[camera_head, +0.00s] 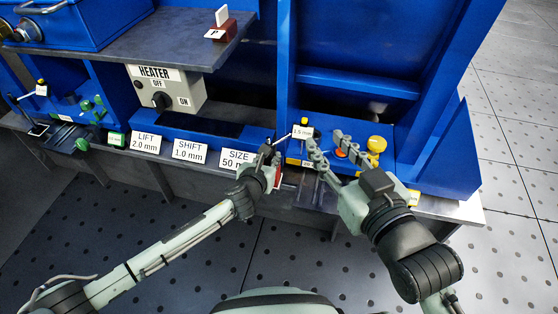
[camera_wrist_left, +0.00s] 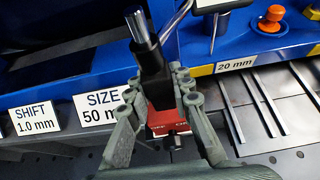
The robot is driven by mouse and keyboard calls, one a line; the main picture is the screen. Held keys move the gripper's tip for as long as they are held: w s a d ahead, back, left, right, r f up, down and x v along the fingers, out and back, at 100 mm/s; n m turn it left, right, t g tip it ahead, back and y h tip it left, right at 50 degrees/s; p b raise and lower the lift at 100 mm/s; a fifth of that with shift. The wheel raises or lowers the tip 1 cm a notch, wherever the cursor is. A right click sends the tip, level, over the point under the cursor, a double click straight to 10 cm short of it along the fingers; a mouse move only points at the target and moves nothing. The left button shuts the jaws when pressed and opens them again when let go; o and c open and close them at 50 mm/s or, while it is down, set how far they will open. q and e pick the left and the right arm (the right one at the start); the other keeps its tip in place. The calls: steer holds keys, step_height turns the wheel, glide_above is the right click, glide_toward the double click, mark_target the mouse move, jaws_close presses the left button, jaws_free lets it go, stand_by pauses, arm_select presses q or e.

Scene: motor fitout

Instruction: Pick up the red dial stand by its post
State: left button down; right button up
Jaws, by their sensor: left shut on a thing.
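The red dial stand has a red base (camera_wrist_left: 165,122) and a dark post (camera_wrist_left: 154,78) with a silver top. A thin silver rod runs from the post toward a small white readout (camera_head: 302,131) marked 1.5 mm. My left gripper (camera_head: 267,154) is shut on the post, with its fingers on either side in the left wrist view (camera_wrist_left: 160,85). In the head view the red base (camera_head: 278,178) shows partly behind the gripper. My right gripper (camera_head: 325,138) is open, its fingers apart, right of the stand over the blue fixture. Whether the base touches the bench is unclear.
A yellow knob (camera_head: 377,144) and an orange knob (camera_wrist_left: 275,13) stand on the blue fixture. The SIZE card (camera_head: 237,158) is close left of the left gripper. The HEATER box (camera_head: 163,90) hangs under a grey shelf. The bench has a front edge below.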

mark_target(267, 159)
arm_select(q)
steer(key=shift+w+d+r, duration=0.1)
steer(key=shift+r, duration=0.1)
steer(key=shift+r+p, duration=1.05)
steer(key=shift+p, duration=0.2)
steer(key=shift+s+a+p, duration=0.25)
steer(key=shift+s+p, duration=0.15)
steer(key=shift+s, duration=0.25)
steer(key=shift+s+a+p, duration=0.2)
steer(key=shift+s+p, duration=0.15)
steer(key=shift+s, duration=0.3)
steer(key=shift+s+a+p, duration=0.3)
steer(key=shift+s, duration=0.55)
steer(key=shift+s+a+p, duration=0.25)
steer(key=shift+s+p, duration=0.1)
steer(key=shift+s, duration=0.45)
steer(key=shift+s+a+p, duration=0.3)
steer(key=shift+s, duration=0.55)
